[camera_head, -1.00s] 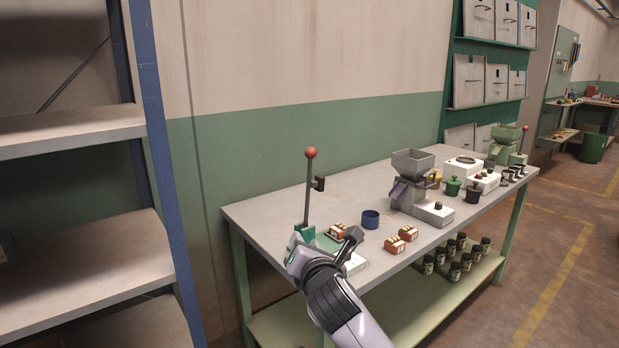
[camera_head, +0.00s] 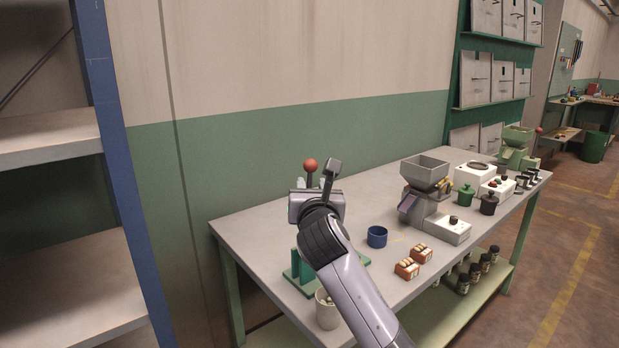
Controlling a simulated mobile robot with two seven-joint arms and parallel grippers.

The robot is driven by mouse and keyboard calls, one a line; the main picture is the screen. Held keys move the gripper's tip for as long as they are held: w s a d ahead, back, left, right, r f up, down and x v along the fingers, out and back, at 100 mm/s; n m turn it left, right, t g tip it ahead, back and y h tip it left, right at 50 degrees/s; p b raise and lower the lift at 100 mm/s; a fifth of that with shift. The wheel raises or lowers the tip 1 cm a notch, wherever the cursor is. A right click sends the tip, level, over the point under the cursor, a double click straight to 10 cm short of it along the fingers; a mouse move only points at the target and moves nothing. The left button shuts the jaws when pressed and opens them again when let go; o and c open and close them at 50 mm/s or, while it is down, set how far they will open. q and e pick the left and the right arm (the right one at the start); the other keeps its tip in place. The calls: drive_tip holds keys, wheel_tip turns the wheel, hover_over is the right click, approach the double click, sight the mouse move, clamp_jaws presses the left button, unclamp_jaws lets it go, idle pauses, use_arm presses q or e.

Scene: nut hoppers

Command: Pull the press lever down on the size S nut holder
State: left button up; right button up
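A press lever with a red ball knob (camera_head: 310,165) stands upright at the left end of the workbench. Its green base (camera_head: 300,272) sits on the tabletop, partly hidden by my arm. My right gripper (camera_head: 317,176) is raised at the knob, with its fingers apart. The knob shows between the fingers or just behind them; I cannot tell whether they touch it. Most of the lever rod is hidden behind the gripper. No size label is readable. My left gripper is not in view.
The workbench (camera_head: 250,232) carries a blue cup (camera_head: 376,237), brown-and-white blocks (camera_head: 406,268), a grey hopper (camera_head: 425,172) and a far green hopper (camera_head: 518,135). A pale cup (camera_head: 327,312) stands near the front edge. A blue-posted shelf (camera_head: 102,120) stands left.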

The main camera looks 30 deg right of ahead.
sight(310, 180)
drive_tip(key=shift+x, duration=2.65)
clamp_jaws()
